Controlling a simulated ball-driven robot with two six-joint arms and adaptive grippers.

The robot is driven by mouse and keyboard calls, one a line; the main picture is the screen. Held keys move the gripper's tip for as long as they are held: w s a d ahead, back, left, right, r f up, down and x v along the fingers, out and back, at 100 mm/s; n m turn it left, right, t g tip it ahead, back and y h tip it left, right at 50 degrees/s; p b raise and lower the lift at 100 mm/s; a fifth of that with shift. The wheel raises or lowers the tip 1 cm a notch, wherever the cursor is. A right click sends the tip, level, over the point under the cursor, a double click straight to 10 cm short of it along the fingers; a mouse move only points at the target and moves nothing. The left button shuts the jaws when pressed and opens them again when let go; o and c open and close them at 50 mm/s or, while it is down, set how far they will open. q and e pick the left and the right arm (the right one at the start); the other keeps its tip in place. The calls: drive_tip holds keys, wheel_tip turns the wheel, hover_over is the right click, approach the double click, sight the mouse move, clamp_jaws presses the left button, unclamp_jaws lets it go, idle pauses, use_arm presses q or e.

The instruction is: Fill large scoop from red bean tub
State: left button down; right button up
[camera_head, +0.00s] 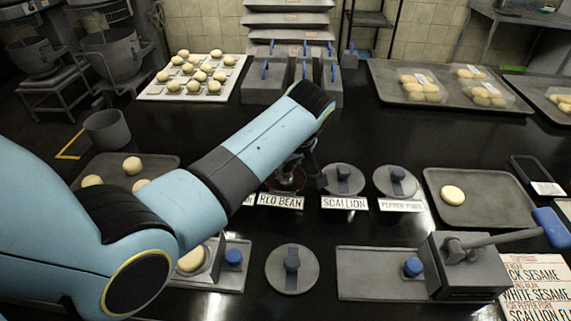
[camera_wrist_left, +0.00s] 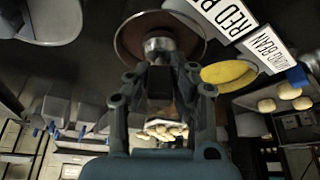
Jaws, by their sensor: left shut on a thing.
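The red bean tub (camera_head: 285,184) stands behind its RED BEAN label (camera_head: 281,201), mostly covered by my left arm. Its dark reddish-brown filling (camera_wrist_left: 132,42) shows at the top of the left wrist view. My left gripper (camera_head: 303,160) is over the tub; in the left wrist view its fingers (camera_wrist_left: 160,85) are shut on a grey metal piece, which looks like the scoop (camera_wrist_left: 159,46). The scoop's round end is over or in the filling; I cannot tell how deep, or whether it holds any. My right gripper is not in view.
Lidded scallion (camera_head: 343,180) and pepper (camera_head: 395,182) tubs stand to the right. A yellow filling (camera_wrist_left: 229,75) lies beside the red bean tub. A loose lid (camera_head: 292,269) and a press with a blue handle (camera_head: 470,265) are in front. A bun tray (camera_head: 192,76) is behind.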

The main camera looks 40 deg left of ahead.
use_arm(q)
drive_tip(key=shift+f, duration=0.5)
idle(0.8)
wheel_tip(320, 180, up, 7)
drive_tip(key=p, duration=0.7)
drive_tip(key=shift+r, duration=0.1)
idle(0.4)
